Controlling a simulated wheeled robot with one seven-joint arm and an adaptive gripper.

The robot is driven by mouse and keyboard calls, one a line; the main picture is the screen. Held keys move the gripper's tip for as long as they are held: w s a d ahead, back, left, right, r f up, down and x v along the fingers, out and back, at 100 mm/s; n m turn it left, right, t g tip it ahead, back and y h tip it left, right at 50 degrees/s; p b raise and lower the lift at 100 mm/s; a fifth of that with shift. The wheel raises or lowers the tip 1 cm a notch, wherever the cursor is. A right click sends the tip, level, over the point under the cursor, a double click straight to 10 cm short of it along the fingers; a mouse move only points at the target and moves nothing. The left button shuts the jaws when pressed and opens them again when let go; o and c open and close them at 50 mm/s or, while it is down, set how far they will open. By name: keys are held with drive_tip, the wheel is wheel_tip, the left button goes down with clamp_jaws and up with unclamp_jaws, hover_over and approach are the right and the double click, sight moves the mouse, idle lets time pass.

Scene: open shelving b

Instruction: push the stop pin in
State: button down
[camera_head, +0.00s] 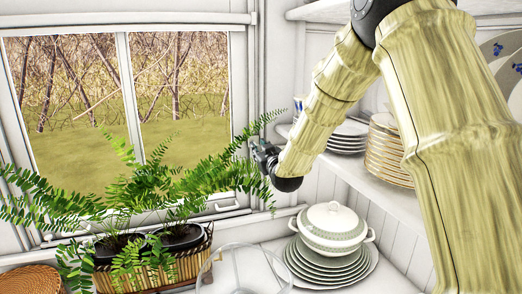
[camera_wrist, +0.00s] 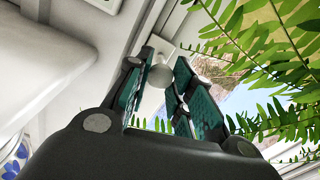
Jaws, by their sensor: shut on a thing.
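The stop pin (camera_wrist: 160,76) shows in the wrist view as a small pale round knob between my two fingers, against the white window frame. My gripper (camera_wrist: 164,88) has teal finger pads on either side of the knob and is shut on it. In the head view my gripper (camera_head: 262,152) is at the right side of the window (camera_head: 240,90), by the white frame. The pin is hidden there by my gripper. How deep the pin sits in the frame cannot be told.
Fern fronds (camera_wrist: 285,85) hang close to the right of my fingers; the ferns grow in a basket planter (camera_head: 150,268) on the counter. A lidded white tureen (camera_head: 331,226) stands on stacked plates to the right. Shelves with plate stacks (camera_head: 388,150) are under my arm.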

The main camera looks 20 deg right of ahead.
drive_tip(key=shift+w+b, duration=0.7)
drive_tip(key=shift+w, duration=0.6)
drive_tip(key=shift+s+r, duration=0.1)
drive_tip(key=shift+r, duration=0.15)
drive_tip(key=c, duration=1.2)
unclamp_jaws()
drive_tip(key=shift+f, duration=0.1)
drive_tip(key=shift+f, duration=0.1)
drive_tip(key=shift+s, duration=0.25)
drive_tip(key=s, duration=1.1)
drive_tip(key=shift+s+d, duration=0.15)
drive_tip(key=shift+d, duration=0.05)
